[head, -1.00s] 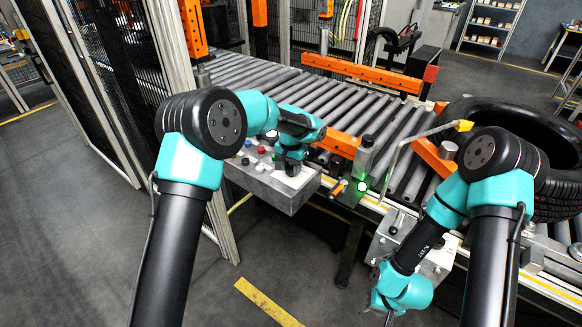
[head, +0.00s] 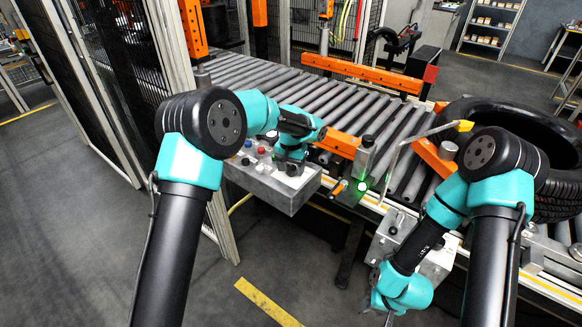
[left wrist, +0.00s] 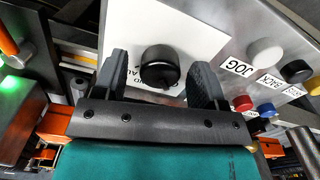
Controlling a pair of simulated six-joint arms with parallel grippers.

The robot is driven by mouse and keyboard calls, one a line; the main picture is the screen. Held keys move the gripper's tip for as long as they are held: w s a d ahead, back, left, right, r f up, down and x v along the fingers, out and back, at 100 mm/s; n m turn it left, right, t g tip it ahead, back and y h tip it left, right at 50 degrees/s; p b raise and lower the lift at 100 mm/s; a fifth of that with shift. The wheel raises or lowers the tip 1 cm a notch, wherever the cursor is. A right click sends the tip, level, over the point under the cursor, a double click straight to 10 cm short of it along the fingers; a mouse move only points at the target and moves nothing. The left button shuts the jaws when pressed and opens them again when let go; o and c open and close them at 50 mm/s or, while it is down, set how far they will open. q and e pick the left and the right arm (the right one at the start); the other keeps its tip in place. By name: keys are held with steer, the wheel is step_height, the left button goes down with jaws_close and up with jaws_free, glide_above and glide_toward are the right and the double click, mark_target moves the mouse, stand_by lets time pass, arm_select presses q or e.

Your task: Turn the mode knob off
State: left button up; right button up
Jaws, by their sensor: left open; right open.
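The black round mode knob (left wrist: 160,68) sits on a white label card on the grey control box, its lettering partly covered. The grey control box (head: 291,201) shows in the head view beside the conveyor, with the knob hidden there by my left wrist. My left gripper (left wrist: 160,62) is open, with one finger on each side of the knob. A gap shows between the knob and each finger, so I see no grip. In the head view, my left gripper (head: 291,166) is over the box top. My right arm reaches down at lower right; its fingers cannot be made out.
White, black, red and blue buttons (left wrist: 266,51) with labels such as JOG stand right of the knob. A green light (head: 362,187) glows beside the box. The roller conveyor (head: 270,88) lies behind, with a tyre (head: 558,150) at right. A second grey box (head: 437,262) is near my right arm.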

mark_target(291, 167)
arm_select(q)
steer(key=shift+r, duration=0.1)
step_height(291, 167, up, 17)
stand_by(0.8)
steer(key=s+a+f+n+h, duration=0.3)
steer(key=s+a+f, duration=0.1)
steer(key=a+f, duration=0.95)
steer(key=s+a+f+n, duration=0.1)
steer(key=s+f, duration=0.3)
steer(key=f, duration=0.4)
steer(key=s+a+f, duration=0.1)
steer(key=s+f, duration=0.3)
steer(key=f, duration=0.4)
steer(key=s+a+f+n, duration=0.1)
steer(key=s+f, duration=0.5)
steer(key=s, duration=0.5)
steer(key=s+a+f+n, duration=0.1)
steer(key=s+f, duration=0.5)
steer(key=s, duration=0.6)
steer(key=shift+f+t+h, duration=0.25)
steer(key=shift+t+h, duration=0.15)
